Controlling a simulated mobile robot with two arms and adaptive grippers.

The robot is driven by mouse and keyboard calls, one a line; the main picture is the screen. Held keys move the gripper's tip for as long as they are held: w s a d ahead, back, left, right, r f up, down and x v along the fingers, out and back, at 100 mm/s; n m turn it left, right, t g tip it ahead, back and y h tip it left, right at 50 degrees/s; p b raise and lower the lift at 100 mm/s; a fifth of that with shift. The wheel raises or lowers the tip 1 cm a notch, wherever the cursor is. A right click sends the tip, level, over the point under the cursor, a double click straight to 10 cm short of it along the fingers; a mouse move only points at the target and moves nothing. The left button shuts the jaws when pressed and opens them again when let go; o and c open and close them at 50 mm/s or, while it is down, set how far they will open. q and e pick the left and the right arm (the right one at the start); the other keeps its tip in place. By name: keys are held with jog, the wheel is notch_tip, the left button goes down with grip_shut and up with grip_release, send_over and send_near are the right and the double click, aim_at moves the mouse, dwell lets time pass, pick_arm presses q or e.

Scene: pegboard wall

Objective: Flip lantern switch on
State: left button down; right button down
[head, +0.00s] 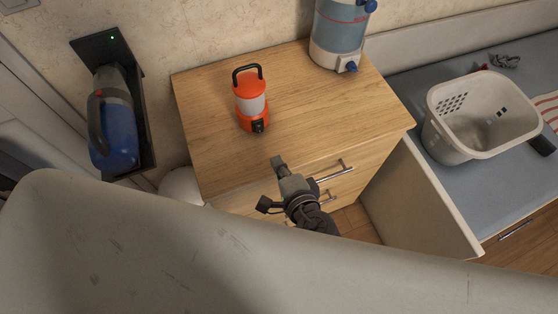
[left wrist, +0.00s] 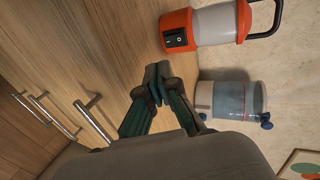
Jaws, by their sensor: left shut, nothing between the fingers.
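The orange lantern (head: 251,100) stands upright on the wooden dresser top, with a white middle and a black handle. Its black switch (head: 258,126) is low on the front. In the left wrist view, the lantern (left wrist: 213,25) and its switch (left wrist: 178,38) show at the top; which way the switch is set I cannot tell. My left gripper (head: 279,162) is at the dresser's front edge, in front of the lantern and apart from it. Its fingers (left wrist: 156,82) are shut with nothing between them. My right gripper is in neither view.
A blue and clear water dispenser (head: 340,32) stands at the back right of the dresser (head: 320,115). A white basket (head: 466,135) sits on the bench at right. A blue vacuum (head: 115,125) hangs on the left wall. The dresser top between gripper and lantern is clear.

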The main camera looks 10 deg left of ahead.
aim_at(260, 132)
pick_arm(q)
jog(key=x, duration=0.3)
jog(key=p+x, duration=0.1)
jog(key=x, duration=0.3)
jog(key=r+x, duration=0.1)
jog(key=x, duration=0.2)
jog(key=shift+w+a+p, duration=0.25)
jog(key=shift+w+p, duration=0.15)
jog(key=shift+w+a+f, duration=0.1)
jog(key=shift+w+f, duration=0.05)
jog(key=shift+w, duration=0.05)
